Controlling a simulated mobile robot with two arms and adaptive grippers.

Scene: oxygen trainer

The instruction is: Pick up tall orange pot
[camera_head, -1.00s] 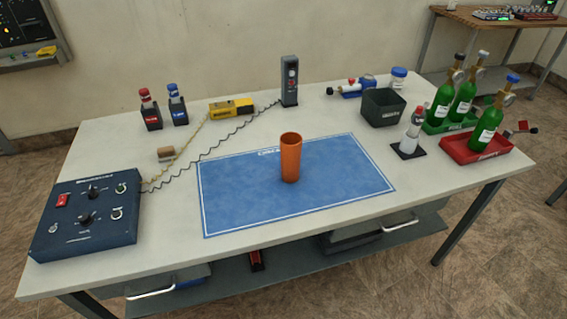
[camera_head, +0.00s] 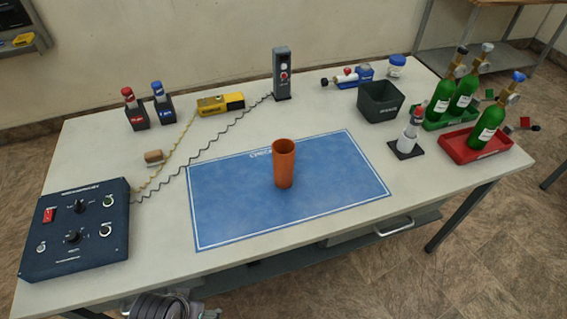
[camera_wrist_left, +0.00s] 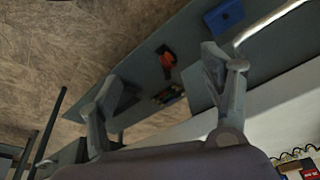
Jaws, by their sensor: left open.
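The tall orange pot (camera_head: 284,164) stands upright on the blue mat (camera_head: 230,210) near the middle of the table in the head view. Part of my left arm (camera_head: 160,306) shows at the bottom edge of the head view, in front of the table and well away from the pot. In the left wrist view my left gripper (camera_wrist_left: 165,100) is open, its fingers apart with nothing between them. The pot does not show in the wrist view. My right gripper is in neither view.
A control box (camera_head: 75,228) sits at the table's left, its wires running to a yellow device (camera_head: 220,103) and a dark post (camera_head: 282,75). A dark bin (camera_head: 381,101), a small bottle (camera_head: 410,137) and green cylinders (camera_head: 488,123) stand at the right. The mat around the pot is clear.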

